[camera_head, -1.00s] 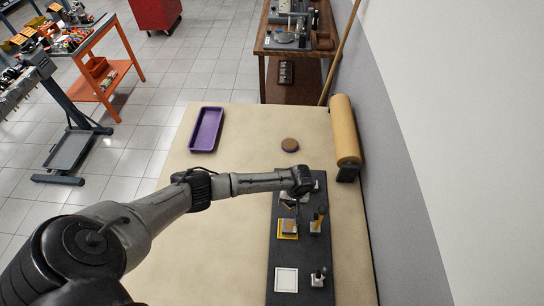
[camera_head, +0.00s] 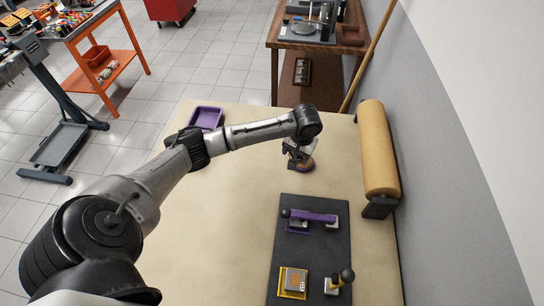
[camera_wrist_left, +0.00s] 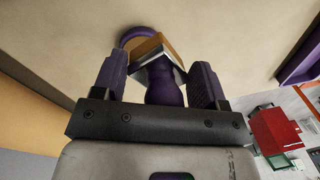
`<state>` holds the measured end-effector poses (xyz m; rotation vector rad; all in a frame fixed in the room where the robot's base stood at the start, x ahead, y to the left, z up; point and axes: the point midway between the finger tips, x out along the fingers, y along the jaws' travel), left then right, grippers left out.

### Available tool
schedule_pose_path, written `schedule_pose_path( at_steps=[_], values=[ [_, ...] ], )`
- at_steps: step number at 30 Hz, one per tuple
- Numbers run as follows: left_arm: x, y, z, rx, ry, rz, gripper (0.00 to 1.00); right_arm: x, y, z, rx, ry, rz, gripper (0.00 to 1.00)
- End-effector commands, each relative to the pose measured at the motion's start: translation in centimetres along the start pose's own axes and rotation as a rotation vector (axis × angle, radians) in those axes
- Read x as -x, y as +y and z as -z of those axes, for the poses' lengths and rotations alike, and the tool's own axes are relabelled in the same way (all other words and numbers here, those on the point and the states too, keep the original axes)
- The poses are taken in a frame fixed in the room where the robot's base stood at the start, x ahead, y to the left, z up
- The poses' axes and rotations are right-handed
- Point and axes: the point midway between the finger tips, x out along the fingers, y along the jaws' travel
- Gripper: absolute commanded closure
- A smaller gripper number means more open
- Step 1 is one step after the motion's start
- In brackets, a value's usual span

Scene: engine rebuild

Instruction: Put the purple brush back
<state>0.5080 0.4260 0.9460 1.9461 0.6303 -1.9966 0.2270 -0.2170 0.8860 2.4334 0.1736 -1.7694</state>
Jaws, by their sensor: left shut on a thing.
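My left gripper (camera_head: 299,155) is at the end of my arm, above the far part of the workbench. In the left wrist view it (camera_wrist_left: 158,82) is shut on the purple brush (camera_wrist_left: 164,84). The brush's purple handle is between the fingers, and its pale metal band and tan end point away from the gripper. A round brown pad with a purple rim (camera_head: 307,167) lies on the bench under the gripper and is partly hidden. Its purple rim shows behind the brush in the wrist view (camera_wrist_left: 138,34). I cannot tell whether brush and pad touch. My right gripper is out of view.
A black mat (camera_head: 340,252) carries a purple-handled tool (camera_head: 312,216), a yellow tray with a grey block (camera_head: 293,281) and a yellow-handled tool (camera_head: 338,283). A tan roll (camera_head: 378,150) stands along the right wall. A purple tray (camera_head: 207,117) is at the far left.

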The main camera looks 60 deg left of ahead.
Motion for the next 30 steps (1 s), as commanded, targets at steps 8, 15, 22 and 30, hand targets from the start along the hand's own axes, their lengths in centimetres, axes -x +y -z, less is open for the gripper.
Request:
schedule_pose_path(
  at_steps=[8,15,22,30],
  values=[
    [-3.6,-4.6,0.9,0.0,-0.002,0.006,0.53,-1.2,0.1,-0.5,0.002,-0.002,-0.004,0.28],
    [-6.6,-8.5,1.8,-0.001,0.0,0.004,0.53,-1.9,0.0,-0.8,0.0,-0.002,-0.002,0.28],
    [-8.0,-10.3,2.2,-0.002,0.001,0.002,0.53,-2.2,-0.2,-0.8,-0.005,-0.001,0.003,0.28],
    [-9.2,-10.4,2.2,-0.004,0.0,0.001,0.53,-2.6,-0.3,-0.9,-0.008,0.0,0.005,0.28]
  ],
)
